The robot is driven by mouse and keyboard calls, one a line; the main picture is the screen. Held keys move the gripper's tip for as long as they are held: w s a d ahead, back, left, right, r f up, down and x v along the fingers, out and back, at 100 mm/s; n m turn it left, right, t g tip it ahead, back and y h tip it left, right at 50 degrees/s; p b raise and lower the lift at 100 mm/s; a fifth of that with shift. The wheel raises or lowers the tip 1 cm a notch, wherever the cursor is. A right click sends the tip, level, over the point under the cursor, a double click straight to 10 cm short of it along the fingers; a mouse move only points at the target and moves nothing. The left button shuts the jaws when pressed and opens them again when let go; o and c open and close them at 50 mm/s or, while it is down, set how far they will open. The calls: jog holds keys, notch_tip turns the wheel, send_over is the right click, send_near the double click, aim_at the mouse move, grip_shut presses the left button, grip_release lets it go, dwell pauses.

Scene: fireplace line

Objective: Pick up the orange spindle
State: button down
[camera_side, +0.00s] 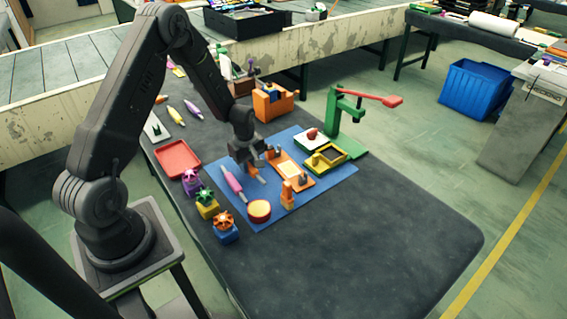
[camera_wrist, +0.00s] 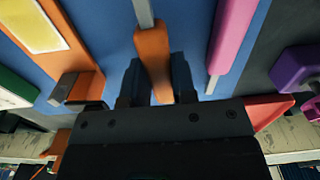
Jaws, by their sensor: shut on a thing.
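The orange spindle (camera_wrist: 153,62) has an orange handle and a grey shaft. In the wrist view its handle lies between the two dark fingers of my gripper (camera_wrist: 158,88), and the shaft points away to the top edge. My gripper is shut on the handle. In the side view my gripper (camera_side: 250,168) is low over the blue mat (camera_side: 325,190), and only a small part of the spindle (camera_side: 262,180) shows below it. I cannot tell whether the spindle touches the mat.
A pink spindle (camera_side: 232,183) lies just left of my gripper. An orange fixture (camera_side: 290,170) is close on the right, with a round orange piece (camera_side: 259,211) in front. A green press (camera_side: 338,125) with a red lever stands at the back right. The front right of the table is clear.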

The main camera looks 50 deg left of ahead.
jog(key=shift+r, duration=3)
jog(key=shift+d, duration=0.1)
